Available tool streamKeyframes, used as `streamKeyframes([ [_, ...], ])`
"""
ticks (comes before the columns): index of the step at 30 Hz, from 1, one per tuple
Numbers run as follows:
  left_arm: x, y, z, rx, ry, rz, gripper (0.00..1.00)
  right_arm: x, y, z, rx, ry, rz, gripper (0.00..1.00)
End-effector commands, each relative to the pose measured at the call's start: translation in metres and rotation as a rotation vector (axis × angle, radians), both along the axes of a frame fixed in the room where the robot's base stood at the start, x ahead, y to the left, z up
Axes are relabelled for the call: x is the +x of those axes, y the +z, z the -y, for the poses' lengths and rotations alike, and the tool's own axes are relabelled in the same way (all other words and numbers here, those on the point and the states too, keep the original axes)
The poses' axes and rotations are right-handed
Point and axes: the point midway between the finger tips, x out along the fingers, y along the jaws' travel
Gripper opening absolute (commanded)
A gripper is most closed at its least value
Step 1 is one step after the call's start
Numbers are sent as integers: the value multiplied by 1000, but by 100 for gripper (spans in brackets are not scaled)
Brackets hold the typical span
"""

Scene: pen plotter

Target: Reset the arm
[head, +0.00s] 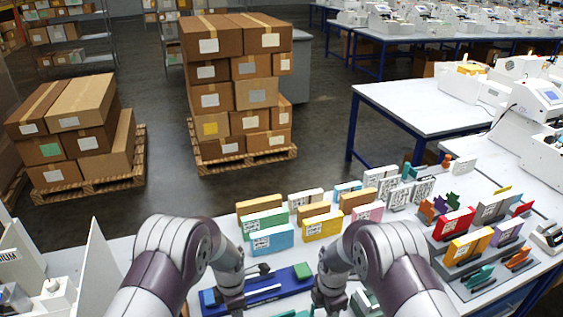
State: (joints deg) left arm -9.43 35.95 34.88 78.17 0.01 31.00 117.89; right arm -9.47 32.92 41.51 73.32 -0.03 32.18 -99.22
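My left gripper (234,302) points down over the near left part of a dark blue flat base (280,289) on the white table. My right gripper (326,303) points down near the right end of that base. The two grippers are apart, with the base's middle between them. Their fingertips are small and partly hidden by my wrists and the lower frame edge, so I cannot tell if they are open or shut. A green block (302,271) sits at the base's far right, and a small dark piece (263,269) stands at its far edge. No pen is clearly visible.
Upright coloured boxes, including a light blue one (272,240) and a yellow one (321,227), stand just behind the base. More packages, such as a red one (453,223), stand to the right. A white upright panel (100,268) is at left. Stacked cartons (238,90) stand on pallets beyond.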

Motion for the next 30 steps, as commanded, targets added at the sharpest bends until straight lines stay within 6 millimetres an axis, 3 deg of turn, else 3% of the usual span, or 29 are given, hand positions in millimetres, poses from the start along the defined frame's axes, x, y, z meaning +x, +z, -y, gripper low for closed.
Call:
streamKeyframes([
  [3, 0, -1, 0, 0, -215, 3, 46, 0, -1, 0, 1, -181, 4, 46],
  [5, -19, -7, -3, -2, -448, -35, 46, -19, -8, 3, -12, -378, -33, 46],
  [7, -44, 2, -8, -17, -791, -68, 46, -43, 2, 8, -31, -673, -60, 46],
  [12, -113, 65, -33, -45, -1611, -51, 46, -111, 66, 33, -44, -1446, -44, 46],
  [15, -154, 98, -47, -20, -1894, -14, 46, -153, 99, 47, -15, -1747, -14, 46],
  [19, -187, 124, -58, 46, -1942, 38, 46, -186, 125, 58, 52, -1858, 31, 46],
  [23, -182, 139, -63, 114, -1918, 87, 46, -181, 141, 63, 120, -1874, 79, 46],
  [30, -182, 140, -64, 111, -1913, 85, 46, -181, 141, 64, 117, -1875, 77, 46],
])
